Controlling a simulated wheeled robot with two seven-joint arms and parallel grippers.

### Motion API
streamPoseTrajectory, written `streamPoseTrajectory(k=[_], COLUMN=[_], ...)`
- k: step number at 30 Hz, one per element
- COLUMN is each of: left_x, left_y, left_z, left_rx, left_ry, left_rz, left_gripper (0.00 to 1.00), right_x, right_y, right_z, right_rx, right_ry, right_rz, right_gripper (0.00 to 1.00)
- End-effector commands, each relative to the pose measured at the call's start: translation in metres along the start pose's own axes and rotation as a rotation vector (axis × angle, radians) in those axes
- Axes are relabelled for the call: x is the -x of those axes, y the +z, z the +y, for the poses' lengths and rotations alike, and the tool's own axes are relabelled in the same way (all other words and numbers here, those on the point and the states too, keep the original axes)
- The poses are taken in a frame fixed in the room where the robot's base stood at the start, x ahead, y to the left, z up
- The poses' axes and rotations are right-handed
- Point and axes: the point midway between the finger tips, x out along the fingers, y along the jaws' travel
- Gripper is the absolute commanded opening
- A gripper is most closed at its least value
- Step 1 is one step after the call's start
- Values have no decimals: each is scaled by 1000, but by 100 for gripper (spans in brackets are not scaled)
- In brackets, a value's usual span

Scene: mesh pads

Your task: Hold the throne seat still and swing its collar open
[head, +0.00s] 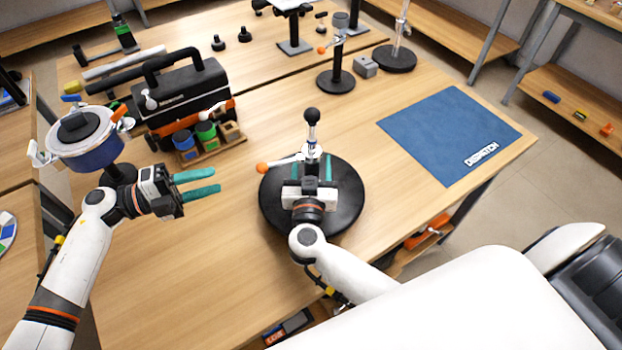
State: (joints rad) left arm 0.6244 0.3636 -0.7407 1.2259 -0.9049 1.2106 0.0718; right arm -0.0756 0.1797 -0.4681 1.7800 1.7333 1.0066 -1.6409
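What I take for the throne seat (344,206) is a round black disc lying flat on the near table. A metal post with a black ball knob (311,115) stands up from it. The collar seems to be around the post's lower part, mostly hidden; a lever with an orange ball (262,168) sticks out to the left. My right gripper (318,160) is low over the disc, its teal fingers on either side of the post's foot; I cannot tell whether they touch anything. My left gripper (216,181) is open and empty, left of the disc, fingers pointing right.
A blue pot-like drum (88,153) stands at the left. A black and orange case (185,88) and a small rack of coloured pots (205,140) are behind my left gripper. A blue dispatch mat (440,125) lies at right. Another stand (337,80) is behind.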

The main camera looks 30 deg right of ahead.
Motion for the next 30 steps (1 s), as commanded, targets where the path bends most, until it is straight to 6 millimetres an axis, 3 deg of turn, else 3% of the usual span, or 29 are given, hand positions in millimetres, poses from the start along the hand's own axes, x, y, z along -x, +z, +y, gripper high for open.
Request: streamPoseTrajectory(k=[12,22,28,29,30], left_x=[0,0,0,0,0], left_y=[0,0,0,0,0], left_z=[0,0,0,0,0], left_rx=[0,0,0,0,0], left_ry=[0,0,0,0,0], left_rz=[0,0,0,0,0], left_gripper=[36,36,36,36,36], right_x=[-8,-8,-8,-8,-8], right_y=[0,0,0,0,0], right_z=[0,0,0,0,0], right_rx=[0,0,0,0,0], right_ry=[0,0,0,0,0], right_rz=[1,1,1,1,1], right_gripper=[54,0,0,27,21])
